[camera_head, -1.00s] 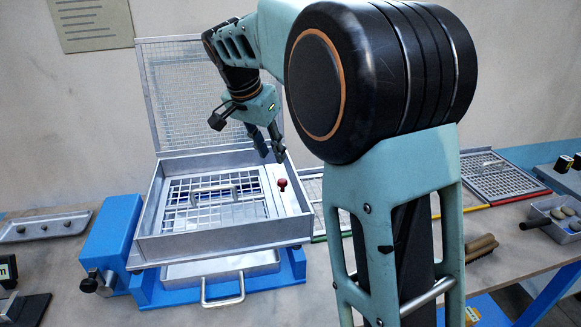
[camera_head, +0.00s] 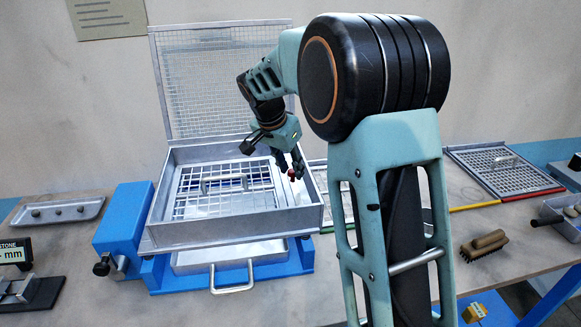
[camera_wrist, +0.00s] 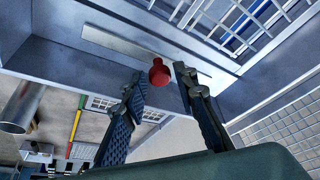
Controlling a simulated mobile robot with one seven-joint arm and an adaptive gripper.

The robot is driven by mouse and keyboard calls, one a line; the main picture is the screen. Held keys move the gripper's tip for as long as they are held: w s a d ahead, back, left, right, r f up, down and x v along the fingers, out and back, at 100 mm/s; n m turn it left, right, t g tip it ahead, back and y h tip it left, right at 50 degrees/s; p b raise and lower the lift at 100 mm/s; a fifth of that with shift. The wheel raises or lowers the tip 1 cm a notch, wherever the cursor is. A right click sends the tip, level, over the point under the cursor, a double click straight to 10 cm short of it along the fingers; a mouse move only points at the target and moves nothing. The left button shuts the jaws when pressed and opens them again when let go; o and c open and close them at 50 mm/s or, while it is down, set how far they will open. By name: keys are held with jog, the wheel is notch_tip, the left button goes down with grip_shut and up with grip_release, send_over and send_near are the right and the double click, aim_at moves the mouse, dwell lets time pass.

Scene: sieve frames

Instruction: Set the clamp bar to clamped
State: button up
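The clamp bar (camera_head: 285,187) is a pale metal strip along the right inner side of the grey sieve box (camera_head: 240,228). It carries a red knob (camera_head: 292,173). In the wrist view the bar (camera_wrist: 108,43) runs diagonally, and the red knob (camera_wrist: 159,72) stands on it. My gripper (camera_head: 288,168) is over the right side of the box, at the knob. In the wrist view my gripper (camera_wrist: 160,84) has its two fingers apart, with the knob between or just beyond the fingertips. Neither finger clearly touches it. The bar's ends are partly hidden in the head view.
A mesh lid (camera_head: 215,80) stands open behind the box. A screen with a handle (camera_head: 225,180) lies inside. A blue base (camera_head: 125,225) holds the box, with a drawer handle (camera_head: 232,288) in front. Framed screens (camera_head: 500,170) and a brush (camera_head: 484,245) lie right.

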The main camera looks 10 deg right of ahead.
grip_shut()
jog(key=shift+a, duration=0.1)
jog(key=shift+a+b, duration=0.3)
jog(key=shift+a, duration=1.85)
grip_release()
jog(key=shift+a, duration=0.15)
